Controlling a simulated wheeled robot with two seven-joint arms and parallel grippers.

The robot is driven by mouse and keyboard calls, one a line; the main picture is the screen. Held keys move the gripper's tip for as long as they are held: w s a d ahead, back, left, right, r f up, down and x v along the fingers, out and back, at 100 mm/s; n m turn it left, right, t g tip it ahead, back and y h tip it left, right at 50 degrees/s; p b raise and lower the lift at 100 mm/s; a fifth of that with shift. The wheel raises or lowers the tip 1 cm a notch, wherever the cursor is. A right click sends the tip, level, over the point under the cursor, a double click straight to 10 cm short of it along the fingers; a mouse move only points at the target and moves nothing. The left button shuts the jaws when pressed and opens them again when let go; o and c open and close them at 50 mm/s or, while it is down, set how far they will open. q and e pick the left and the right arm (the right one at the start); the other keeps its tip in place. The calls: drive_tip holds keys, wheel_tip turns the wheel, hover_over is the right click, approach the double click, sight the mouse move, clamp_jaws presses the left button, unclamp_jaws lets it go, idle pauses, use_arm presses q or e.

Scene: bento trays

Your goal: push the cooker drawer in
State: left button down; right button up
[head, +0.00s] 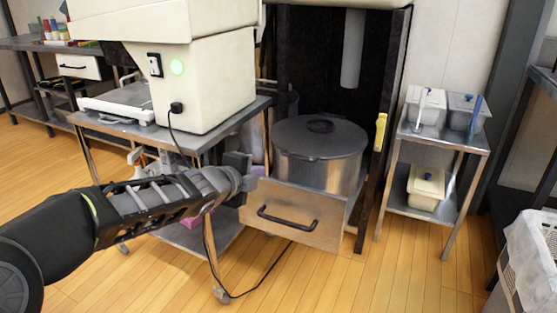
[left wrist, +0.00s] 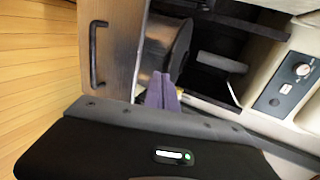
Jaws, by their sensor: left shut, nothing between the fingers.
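The cooker drawer (head: 310,232) is pulled out of the dark cabinet, with a wooden front and a black bar handle (head: 287,218). A large lidded steel pot (head: 322,168) stands in it. My left gripper (head: 250,178) is at the upper left corner of the drawer front; I cannot tell if it touches. In the left wrist view, its purple fingers (left wrist: 162,92) are shut and empty, beside the edge of the drawer front (left wrist: 122,40). The handle (left wrist: 97,55) and the pot (left wrist: 166,45) also show there. My right gripper is not in view.
A metal cart (head: 190,137) with a large cream machine (head: 205,80) stands left of the drawer, its cable hanging to the floor. A small steel stand (head: 460,140) with containers is on the right. The wooden floor (head: 340,285) before the drawer is mostly clear.

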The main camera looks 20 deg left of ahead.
use_arm(q)
drive_tip(key=b+x, duration=0.1)
drive_tip(key=x, duration=0.8)
drive_tip(key=p, duration=0.2)
hover_over(279, 181)
drive_tip(key=shift+s+r, duration=0.1)
drive_tip(key=shift+r, duration=0.15)
